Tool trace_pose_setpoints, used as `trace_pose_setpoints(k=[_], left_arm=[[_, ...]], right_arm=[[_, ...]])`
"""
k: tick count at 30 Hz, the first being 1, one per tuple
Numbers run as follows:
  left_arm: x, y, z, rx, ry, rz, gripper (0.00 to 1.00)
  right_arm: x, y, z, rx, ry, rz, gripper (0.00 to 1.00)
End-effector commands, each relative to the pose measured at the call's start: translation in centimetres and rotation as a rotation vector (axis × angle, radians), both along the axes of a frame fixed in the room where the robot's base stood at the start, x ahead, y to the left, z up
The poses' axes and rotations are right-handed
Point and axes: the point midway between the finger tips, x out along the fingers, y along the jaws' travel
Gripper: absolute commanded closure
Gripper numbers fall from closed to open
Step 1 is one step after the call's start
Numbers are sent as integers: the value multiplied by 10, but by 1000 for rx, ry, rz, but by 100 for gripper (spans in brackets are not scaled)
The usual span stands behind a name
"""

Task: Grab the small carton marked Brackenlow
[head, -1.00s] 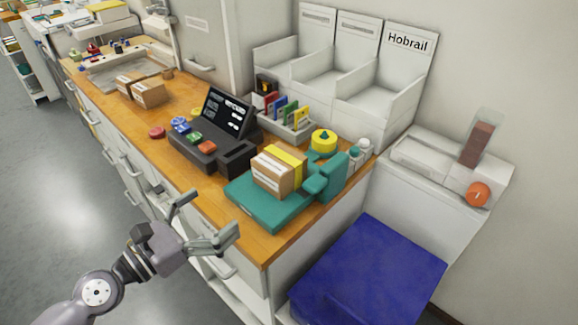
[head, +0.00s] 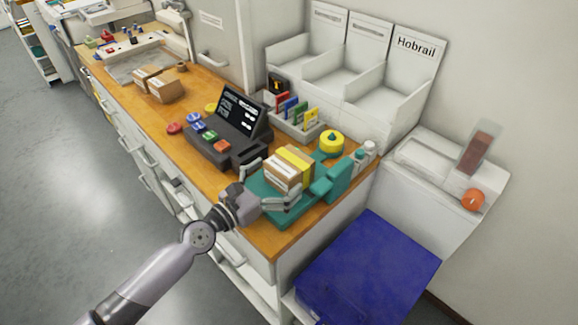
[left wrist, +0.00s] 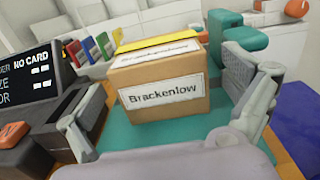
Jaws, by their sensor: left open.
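The small carton marked Brackenlow (left wrist: 158,84) is a brown box with a white label, facing me in the left wrist view. It sits on a teal stand (head: 256,186), and it also shows in the head view (head: 283,176). My left gripper (head: 269,180) is open at the front edge of the stand. In the left wrist view its fingers (left wrist: 168,108) are spread to the left and right of the carton, with a gap to it. My right gripper is not in view.
A dark terminal with a screen (head: 242,111) stands left of the stand. A rack of coloured cards (head: 297,121) and a yellow roll (head: 331,142) are behind. Two brown boxes (head: 166,90) lie farther along the counter. A blue lid (head: 367,266) is at lower right.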

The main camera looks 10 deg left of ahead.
Motion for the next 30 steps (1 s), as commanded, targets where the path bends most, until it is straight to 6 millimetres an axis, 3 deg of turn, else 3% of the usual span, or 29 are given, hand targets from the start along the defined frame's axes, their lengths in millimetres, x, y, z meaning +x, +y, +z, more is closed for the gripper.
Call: trace_pose_setpoints(k=[4, 13, 30], left_arm=[[16, -10, 1, -1, -1, 0, 2], [19, -12, 0, 1, 0, 0, 2], [19, -12, 0, 0, 0, 0, 40]], right_arm=[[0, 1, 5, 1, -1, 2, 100], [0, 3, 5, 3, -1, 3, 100], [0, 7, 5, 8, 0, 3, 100]])
